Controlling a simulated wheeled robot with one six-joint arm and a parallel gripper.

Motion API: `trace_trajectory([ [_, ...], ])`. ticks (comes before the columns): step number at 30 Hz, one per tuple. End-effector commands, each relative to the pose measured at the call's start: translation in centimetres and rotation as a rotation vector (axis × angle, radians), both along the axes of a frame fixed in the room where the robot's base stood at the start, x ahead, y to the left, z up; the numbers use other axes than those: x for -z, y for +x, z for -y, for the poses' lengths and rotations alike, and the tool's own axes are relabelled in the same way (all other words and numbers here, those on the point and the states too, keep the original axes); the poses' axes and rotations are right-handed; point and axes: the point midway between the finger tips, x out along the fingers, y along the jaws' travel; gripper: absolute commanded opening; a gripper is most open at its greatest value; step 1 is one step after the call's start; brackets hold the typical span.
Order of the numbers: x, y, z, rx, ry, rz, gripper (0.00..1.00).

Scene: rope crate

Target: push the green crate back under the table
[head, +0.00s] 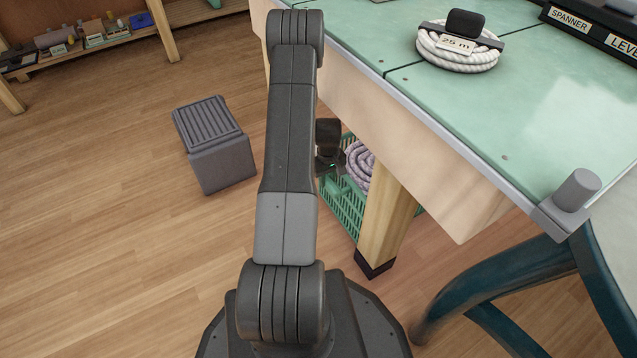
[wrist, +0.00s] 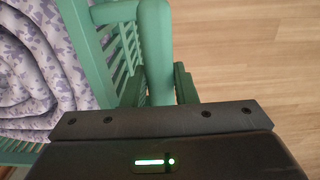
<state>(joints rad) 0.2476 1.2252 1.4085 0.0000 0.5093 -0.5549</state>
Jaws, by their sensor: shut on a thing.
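The green crate (head: 346,206) stands on the floor at the table's edge, partly behind the wooden table leg and my arm. A coiled pale rope (head: 359,165) with purple-grey flecks lies in it. In the wrist view the crate's slatted wall (wrist: 122,50) and thick rounded handle bar (wrist: 154,45) show, with the rope (wrist: 35,65) to the left. My gripper (head: 328,165) is at the crate's near-left side, mostly hidden behind my arm. It is shut on the crate's handle; its fingertips (wrist: 160,88) are largely hidden behind the gripper body in the wrist view.
The green-topped table (head: 440,110) overhangs the crate, and its wooden leg (head: 386,220) stands close in front. A grey step stool (head: 214,145) stands to the left. A blue curved metal leg (head: 500,280) is at lower right.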

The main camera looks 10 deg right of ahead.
Motion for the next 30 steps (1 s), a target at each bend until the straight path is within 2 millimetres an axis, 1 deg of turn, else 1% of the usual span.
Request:
trace_trajectory([
  [1,-0.07,0.3,0.44,0.002,-0.002,0.006,0.0],
  [6,-0.11,0.53,0.99,0.001,-0.002,0.007,0.0],
  [18,-0.14,0.62,1.07,0.0,-0.003,0.008,0.0],
  [19,-0.14,0.62,1.07,0.0,-0.003,0.008,0.31],
  [21,-0.12,0.57,1.05,0.0,-0.002,0.007,0.45],
  [22,-0.11,0.56,1.04,0.0,-0.002,0.007,0.47],
  [30,-0.04,0.43,0.99,0.0,-0.001,0.003,0.47],
])
